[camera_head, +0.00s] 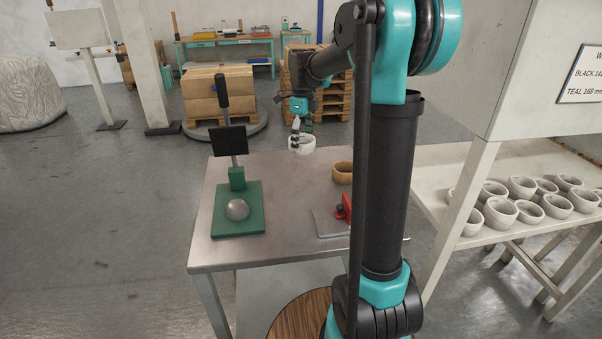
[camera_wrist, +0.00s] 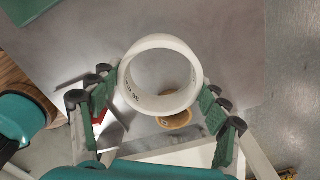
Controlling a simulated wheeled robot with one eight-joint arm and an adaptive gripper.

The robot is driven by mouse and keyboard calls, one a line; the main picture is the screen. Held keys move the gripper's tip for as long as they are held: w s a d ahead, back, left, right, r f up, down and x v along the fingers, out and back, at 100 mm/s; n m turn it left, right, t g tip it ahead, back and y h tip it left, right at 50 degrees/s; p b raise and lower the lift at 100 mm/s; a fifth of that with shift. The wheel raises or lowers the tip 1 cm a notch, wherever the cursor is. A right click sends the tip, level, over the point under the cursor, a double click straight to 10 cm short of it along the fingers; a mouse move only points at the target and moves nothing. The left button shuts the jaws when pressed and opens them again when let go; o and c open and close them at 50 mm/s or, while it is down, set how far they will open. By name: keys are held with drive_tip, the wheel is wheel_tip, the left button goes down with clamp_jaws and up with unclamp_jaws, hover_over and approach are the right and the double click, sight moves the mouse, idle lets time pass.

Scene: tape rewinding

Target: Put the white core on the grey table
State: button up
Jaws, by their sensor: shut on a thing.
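My gripper (camera_head: 296,134) is shut on the white core (camera_head: 301,145), a short open ring, near the far edge of the grey table (camera_head: 290,185). In the wrist view the white core (camera_wrist: 152,105) sits between the green-padded fingers of my gripper (camera_wrist: 160,97), with bare grey tabletop around it. The core appears to be held above the tabletop, but the exact gap cannot be told. A tan ring (camera_head: 342,172) stands on the table to the right; the core partly covers this tan ring (camera_wrist: 175,120) in the wrist view.
A green stand (camera_head: 225,222) with a silver ball and an upright black plate is at the table's left. A red-topped fixture (camera_head: 343,208) is at the right, partly behind my arm. The table's middle is clear.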

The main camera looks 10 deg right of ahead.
sight(302, 178)
wheel_tip(302, 178, down, 12)
drive_tip(key=shift+r, duration=0.1)
idle(0.4)
drive_tip(key=o, duration=1.1)
wheel_tip(302, 178, up, 12)
